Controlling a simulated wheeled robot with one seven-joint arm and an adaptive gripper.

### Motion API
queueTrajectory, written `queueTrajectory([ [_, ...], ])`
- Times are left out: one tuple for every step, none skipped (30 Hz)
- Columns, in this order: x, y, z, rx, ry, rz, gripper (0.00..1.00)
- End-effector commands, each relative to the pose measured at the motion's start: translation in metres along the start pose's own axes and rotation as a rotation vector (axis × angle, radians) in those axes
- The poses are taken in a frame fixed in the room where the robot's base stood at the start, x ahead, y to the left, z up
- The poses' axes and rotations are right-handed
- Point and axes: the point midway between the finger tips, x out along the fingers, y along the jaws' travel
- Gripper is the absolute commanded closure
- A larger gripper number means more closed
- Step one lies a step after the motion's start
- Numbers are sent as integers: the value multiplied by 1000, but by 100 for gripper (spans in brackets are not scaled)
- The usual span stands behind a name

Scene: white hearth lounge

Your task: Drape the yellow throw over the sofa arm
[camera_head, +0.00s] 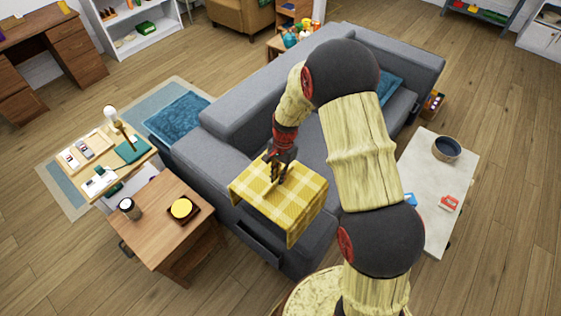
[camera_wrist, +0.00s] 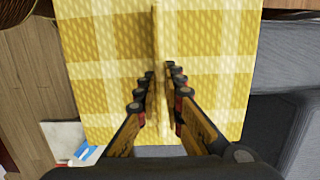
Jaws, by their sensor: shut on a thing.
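The yellow checked throw (camera_head: 268,202) lies over the near arm (camera_head: 262,242) of the grey sofa (camera_head: 235,122) in the head view. Its top is spread flat and part hangs down on the near right side. My gripper (camera_head: 277,178) points down at the throw's top. In the wrist view the throw (camera_wrist: 215,50) fills the middle, and my gripper (camera_wrist: 158,92) is shut on a raised fold of it. The far side of the sofa arm is hidden, so I cannot tell how the throw hangs there.
A wooden side table (camera_head: 165,225) with a dark jar (camera_head: 129,208) and a yellow-topped item (camera_head: 181,208) stands close to the left of the sofa arm. A pale coffee table (camera_head: 425,210) with a dark bowl (camera_head: 446,149) stands to the right. Open floor lies at front left.

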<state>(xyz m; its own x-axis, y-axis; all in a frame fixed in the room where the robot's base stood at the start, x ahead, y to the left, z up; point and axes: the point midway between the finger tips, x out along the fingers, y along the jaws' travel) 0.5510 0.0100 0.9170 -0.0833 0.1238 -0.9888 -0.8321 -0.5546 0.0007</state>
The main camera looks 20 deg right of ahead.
Motion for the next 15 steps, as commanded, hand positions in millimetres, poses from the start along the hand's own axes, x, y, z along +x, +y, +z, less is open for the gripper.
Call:
queueTrajectory([
  [-9,0,1,100,-1,-14,100],
  [-10,-1,1,165,-1,-24,100],
  [-12,-1,2,254,-2,-37,100],
  [-13,-1,2,318,-1,-47,100],
  [-15,-2,2,384,-2,-56,100],
  [-17,-2,1,469,-1,-70,100],
  [-19,-3,1,534,-1,-80,100],
  [-20,-3,1,598,-1,-90,100],
  [-22,-3,0,681,0,-102,100],
  [-24,-3,0,743,-1,-111,100],
  [-25,-3,0,804,-1,-120,100],
  [-27,-3,-1,883,-1,-131,100],
  [-28,-3,-1,942,0,-141,100],
  [-30,-3,-2,1001,-1,-149,100],
  [-32,-3,-2,1075,0,-162,100],
])
